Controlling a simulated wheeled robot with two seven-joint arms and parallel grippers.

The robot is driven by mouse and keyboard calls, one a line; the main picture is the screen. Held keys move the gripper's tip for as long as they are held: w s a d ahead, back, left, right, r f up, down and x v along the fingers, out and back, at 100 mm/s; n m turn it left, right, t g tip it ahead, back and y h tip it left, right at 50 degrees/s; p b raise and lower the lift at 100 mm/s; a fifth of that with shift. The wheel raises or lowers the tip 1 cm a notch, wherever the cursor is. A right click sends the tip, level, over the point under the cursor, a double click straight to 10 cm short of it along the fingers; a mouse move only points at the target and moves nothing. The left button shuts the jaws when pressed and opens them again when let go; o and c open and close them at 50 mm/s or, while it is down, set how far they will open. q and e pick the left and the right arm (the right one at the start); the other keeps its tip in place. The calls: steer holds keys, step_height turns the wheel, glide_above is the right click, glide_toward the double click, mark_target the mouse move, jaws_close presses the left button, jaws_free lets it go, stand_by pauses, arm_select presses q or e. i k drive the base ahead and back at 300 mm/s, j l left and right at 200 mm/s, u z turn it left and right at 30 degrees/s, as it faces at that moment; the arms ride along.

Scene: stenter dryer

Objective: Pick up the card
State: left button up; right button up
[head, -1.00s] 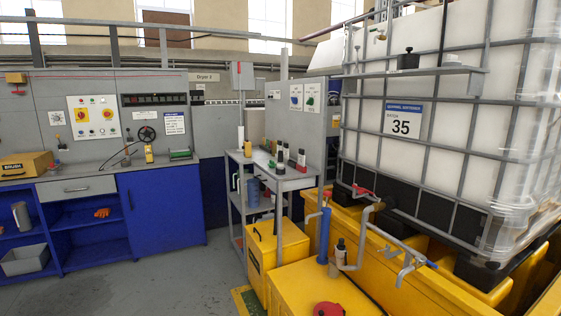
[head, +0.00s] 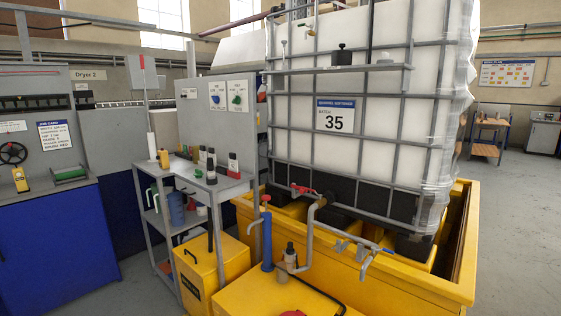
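A white card with a blue header and the number 35 (head: 334,117) is on the caged white tank (head: 365,85), facing me. Another white card with a blue header and several lines of text (head: 55,135) is on the grey panel at the far left. I cannot tell which of these the task means by the card. Neither of my grippers shows in the head view.
A grey trolley (head: 222,184) holds bottles and cans. Yellow boxes (head: 208,268) stand in front of it. The tank sits in a yellow bund (head: 415,288) with pipes and taps at its front. Open floor (head: 515,225) lies at right.

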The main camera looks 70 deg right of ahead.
mark_target(233, 166)
steer(key=i+l+z, duration=0.15)
steer(key=i+z, duration=0.2)
steer(key=i, duration=0.45)
steer(key=i+z, duration=0.35)
steer(key=i, duration=0.5)
steer(key=i+z, duration=0.4)
steer(key=i+j+z, duration=0.15)
steer(key=i+z, duration=0.25)
steer(key=i+j+z, duration=0.25)
steer(key=i+z, duration=0.15)
